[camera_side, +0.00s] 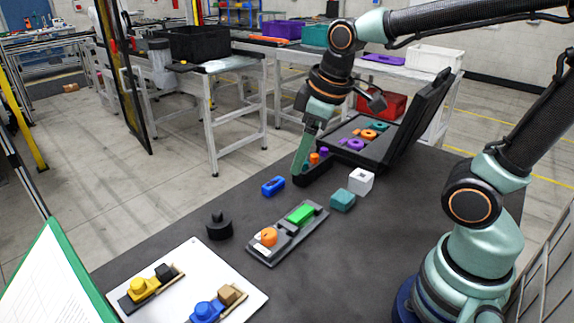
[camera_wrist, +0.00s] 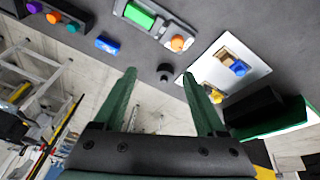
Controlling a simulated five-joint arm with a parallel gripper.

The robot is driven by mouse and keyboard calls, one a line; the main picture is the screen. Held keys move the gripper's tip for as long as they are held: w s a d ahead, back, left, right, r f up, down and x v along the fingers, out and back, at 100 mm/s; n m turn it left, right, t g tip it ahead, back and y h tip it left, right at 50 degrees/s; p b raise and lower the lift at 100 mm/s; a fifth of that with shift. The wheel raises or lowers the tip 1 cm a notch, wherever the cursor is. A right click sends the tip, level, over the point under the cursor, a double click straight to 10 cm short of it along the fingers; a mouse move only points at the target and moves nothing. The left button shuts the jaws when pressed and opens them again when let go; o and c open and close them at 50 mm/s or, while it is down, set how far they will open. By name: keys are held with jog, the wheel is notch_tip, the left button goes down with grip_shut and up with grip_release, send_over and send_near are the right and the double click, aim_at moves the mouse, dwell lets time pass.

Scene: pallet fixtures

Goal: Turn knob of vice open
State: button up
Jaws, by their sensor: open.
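A grey vice-like fixture (camera_side: 286,239) lies on the dark table, with a green block (camera_side: 301,214) between its jaws and a round orange knob (camera_side: 268,236) at its near left end. In the wrist view the orange knob (camera_wrist: 178,43) and green block (camera_wrist: 139,14) show at the top. My gripper (camera_side: 301,165) is above the table, behind the fixture and near a narrow black tray, apart from the knob. In the wrist view both green fingers of my gripper (camera_wrist: 161,82) are spread wide with nothing between them. The side view hides one finger.
A blue block (camera_side: 273,186), a teal block (camera_side: 342,200), a white block (camera_side: 361,181) and a black knobbed cylinder (camera_side: 219,226) surround the fixture. The white board (camera_side: 245,277) holds blue and yellow knobbed fixtures. An open black case (camera_side: 408,125) stands behind.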

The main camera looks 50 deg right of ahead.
aim_at(268, 233)
jog(key=w+a+f+n+g, duration=0.45)
jog(key=f+n, duration=0.35)
jog(key=n, duration=0.2)
jog(key=shift+t, duration=0.45)
jog(key=f, duration=1.2)
jog(key=shift+w+a, duration=0.1)
jog(key=shift+w, duration=0.3)
grip_shut()
